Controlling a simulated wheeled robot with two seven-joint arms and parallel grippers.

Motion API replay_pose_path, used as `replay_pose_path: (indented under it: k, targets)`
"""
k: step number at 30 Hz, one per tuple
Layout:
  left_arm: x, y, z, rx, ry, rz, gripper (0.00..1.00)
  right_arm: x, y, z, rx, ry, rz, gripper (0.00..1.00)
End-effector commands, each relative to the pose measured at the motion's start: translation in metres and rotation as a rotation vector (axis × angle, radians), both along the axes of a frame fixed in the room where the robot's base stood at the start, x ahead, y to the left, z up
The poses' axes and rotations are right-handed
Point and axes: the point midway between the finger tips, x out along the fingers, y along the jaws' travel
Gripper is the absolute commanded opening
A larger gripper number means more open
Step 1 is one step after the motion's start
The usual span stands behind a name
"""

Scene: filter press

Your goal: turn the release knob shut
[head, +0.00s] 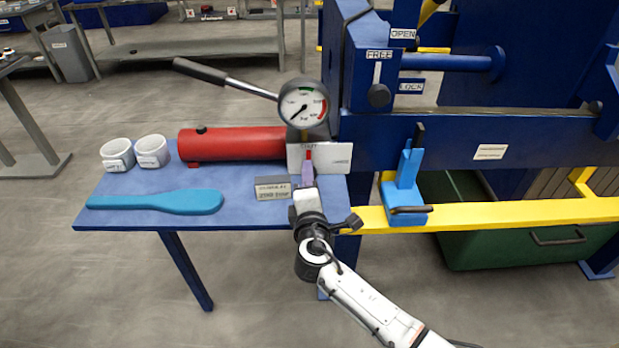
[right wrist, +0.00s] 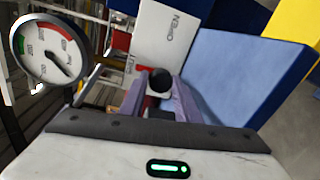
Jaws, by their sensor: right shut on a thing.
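The release knob is mostly hidden by my gripper in the head view. A small red part (head: 308,155) shows there just beyond my fingertips, in front of a white lettered plate (head: 334,157). In the right wrist view a dark round end, which I take as the release knob (right wrist: 160,80), sits between the purple fingers, and the white plate (right wrist: 165,35) is behind it. My right gripper (head: 308,172) is shut on the knob; it also shows in the right wrist view (right wrist: 161,100). The knob's angle cannot be read clearly. My left gripper is not in view.
A round gauge (head: 303,103) stands above the plate, with a red cylinder (head: 235,144) and lever (head: 226,80) beside it. A grey lettered block (head: 273,188), blue paddle (head: 160,202) and two white cups (head: 152,151) are on the blue table (head: 110,218). The blue press (head: 440,135) stands right.

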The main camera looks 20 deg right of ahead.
Motion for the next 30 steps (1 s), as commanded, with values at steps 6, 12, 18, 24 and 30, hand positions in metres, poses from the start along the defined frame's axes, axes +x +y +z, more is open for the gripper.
replay_pose_path:
  k: [6, 12, 18, 24, 30]
  targets:
    - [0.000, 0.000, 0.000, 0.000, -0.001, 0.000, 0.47, 0.000, 0.000, -0.001, -0.002, 0.002, -0.001, 0.37]
    - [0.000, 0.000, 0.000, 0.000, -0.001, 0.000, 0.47, -0.002, 0.000, -0.001, -0.001, 0.001, 0.000, 0.37]
    - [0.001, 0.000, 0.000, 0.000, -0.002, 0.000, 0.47, -0.025, 0.007, 0.001, 0.003, 0.002, 0.000, 0.37]
    - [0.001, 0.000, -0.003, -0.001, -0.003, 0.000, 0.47, -0.064, 0.019, 0.005, 0.002, 0.003, 0.001, 0.37]
    - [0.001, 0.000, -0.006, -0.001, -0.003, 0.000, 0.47, -0.091, 0.026, 0.009, 0.001, 0.003, 0.000, 0.37]
